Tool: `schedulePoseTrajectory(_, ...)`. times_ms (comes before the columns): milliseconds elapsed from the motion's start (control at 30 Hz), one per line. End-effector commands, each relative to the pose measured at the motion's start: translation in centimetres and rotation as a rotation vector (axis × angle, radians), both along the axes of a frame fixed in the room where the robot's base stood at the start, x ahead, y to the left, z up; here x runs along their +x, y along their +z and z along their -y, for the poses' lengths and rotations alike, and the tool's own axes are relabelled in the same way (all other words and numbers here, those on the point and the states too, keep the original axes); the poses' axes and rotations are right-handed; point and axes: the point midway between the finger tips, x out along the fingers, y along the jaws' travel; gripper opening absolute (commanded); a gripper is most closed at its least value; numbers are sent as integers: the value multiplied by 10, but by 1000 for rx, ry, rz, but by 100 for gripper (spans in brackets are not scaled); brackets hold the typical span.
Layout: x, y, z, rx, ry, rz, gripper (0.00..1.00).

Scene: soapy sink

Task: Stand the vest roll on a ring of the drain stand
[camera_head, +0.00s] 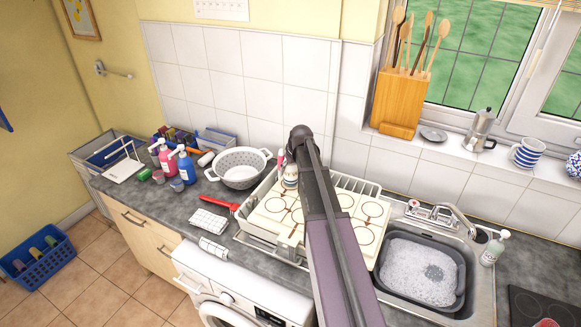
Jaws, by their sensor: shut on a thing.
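The drain stand (262,222) is a cream-white board with several brown-outlined rings, beside the sink. My arm crosses in front of it and hides its middle. My gripper is hidden behind the arm, so its jaws and anything in them do not show. A small pale rounded thing with a darker band (290,176) shows at the stand's back left, just left of the arm; I cannot tell what it is. A white rolled cloth (213,248) lies at the counter's front edge. I cannot tell which thing is the vest roll.
A grey colander (240,168), a red-handled tool (222,204) and a folded white checked cloth (208,221) lie left of the stand. The sink basin (462,283) with foamy water is to the right, with a tap (440,213) behind. Bottles stand far left.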

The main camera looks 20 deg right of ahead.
Motion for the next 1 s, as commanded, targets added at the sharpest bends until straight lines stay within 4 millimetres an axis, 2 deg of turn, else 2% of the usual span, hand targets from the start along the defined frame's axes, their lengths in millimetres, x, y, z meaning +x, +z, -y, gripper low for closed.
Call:
schedulePoseTrajectory(500,0,-8,0,0,0,0,20)
schedulePoseTrajectory(533,0,-7,0,0,0,0,84)
schedulePoseTrajectory(600,0,-7,0,0,0,0,100)
schedulePoseTrajectory(1000,0,-7,0,0,0,0,100)
